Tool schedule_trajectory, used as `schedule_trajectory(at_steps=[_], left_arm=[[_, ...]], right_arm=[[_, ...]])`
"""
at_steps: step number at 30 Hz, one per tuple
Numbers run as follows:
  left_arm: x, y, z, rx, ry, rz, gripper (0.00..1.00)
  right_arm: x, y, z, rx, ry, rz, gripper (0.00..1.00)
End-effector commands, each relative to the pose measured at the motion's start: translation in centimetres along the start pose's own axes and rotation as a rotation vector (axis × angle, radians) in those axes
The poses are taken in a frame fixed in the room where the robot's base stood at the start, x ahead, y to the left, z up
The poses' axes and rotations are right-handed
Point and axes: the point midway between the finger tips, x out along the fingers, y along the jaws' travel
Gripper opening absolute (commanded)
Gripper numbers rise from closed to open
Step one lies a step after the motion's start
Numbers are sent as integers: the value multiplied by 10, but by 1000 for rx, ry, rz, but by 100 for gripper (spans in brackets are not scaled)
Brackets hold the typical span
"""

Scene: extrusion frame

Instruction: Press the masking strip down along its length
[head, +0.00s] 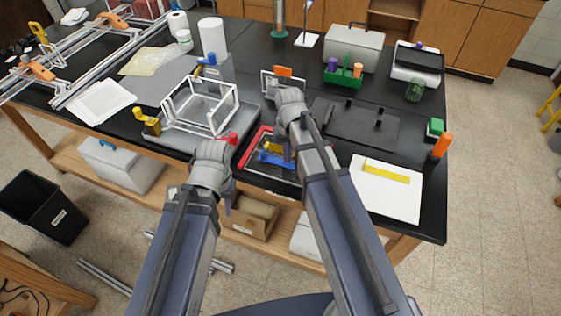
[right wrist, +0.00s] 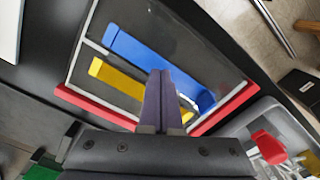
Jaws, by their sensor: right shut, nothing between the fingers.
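A dark panel (right wrist: 120,20) in a frame with red edges (right wrist: 223,108) lies near the bench's front edge. A blue strip (right wrist: 158,66) and a shorter yellow strip (right wrist: 117,79) lie side by side on it; I cannot tell which is the masking strip. In the head view the blue strip (head: 276,161) is partly covered.
A grey tray (head: 172,141) with a white frame (head: 203,104) stands left of the panel. A dark plate (head: 345,125) with upright pegs and a white sheet (head: 388,192) lie to the right. An orange-topped bottle (head: 442,146) stands at the right edge.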

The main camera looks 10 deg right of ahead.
Motion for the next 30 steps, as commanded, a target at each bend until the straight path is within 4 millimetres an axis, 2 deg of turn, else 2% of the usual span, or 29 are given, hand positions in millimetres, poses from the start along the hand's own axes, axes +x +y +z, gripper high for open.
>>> schedule_trajectory(at_steps=[30], left_arm=[[16,2,-1,0,0,0,36]], right_arm=[[16,0,0,0,0,0,0]])
